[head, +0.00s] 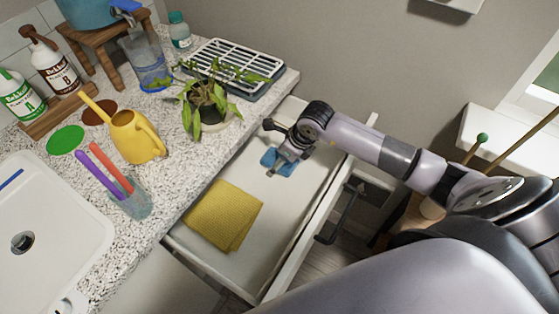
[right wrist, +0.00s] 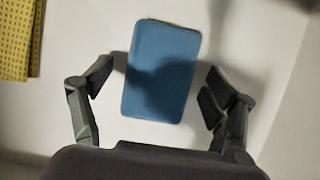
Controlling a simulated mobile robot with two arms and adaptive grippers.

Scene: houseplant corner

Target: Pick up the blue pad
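The blue pad (head: 284,168) lies on the white floor of the open drawer (head: 262,268), toward its far end in the head view. In the right wrist view the blue pad (right wrist: 161,70) is a rounded rectangle with a shadow across it. My right gripper (head: 279,149) reaches into the drawer over the pad and partly hides it in the head view. In the right wrist view its fingers (right wrist: 157,82) are spread, one on each side of the pad, with a gap to it on both sides. My left gripper is not in view.
A yellow cloth (head: 224,215) lies in the same drawer, nearer than the pad. The drawer walls are close around my gripper.

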